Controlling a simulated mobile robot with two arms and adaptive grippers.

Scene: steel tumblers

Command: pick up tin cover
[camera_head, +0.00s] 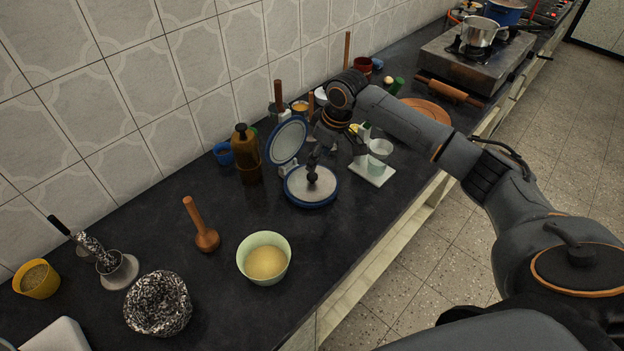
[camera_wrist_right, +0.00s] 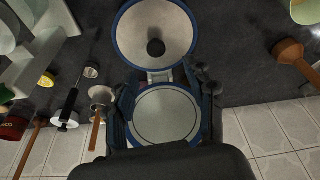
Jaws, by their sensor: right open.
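The tin (camera_head: 327,194) is an open, round, blue-rimmed container on the dark counter. Its pale, blue-rimmed tin cover (camera_head: 287,141) stands raised on the wall side, apparently joined at a hinge. In the right wrist view the cover (camera_wrist_right: 165,116) fills the lower middle and the open tin (camera_wrist_right: 180,30) lies above it, with a dark round knob inside. My right gripper (camera_head: 313,160) is above the tin, close to the cover. In the wrist view its dark fingers (camera_wrist_right: 166,92) are spread on either side of the cover; contact is unclear. My left gripper is not seen.
A brown bottle (camera_head: 246,152) stands left of the cover. A white board with a pale cup (camera_head: 379,152) is right of the tin. A pale green bowl (camera_head: 264,256) and a wooden pestle (camera_head: 203,229) are in front. Bare counter lies between the bowl and tin.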

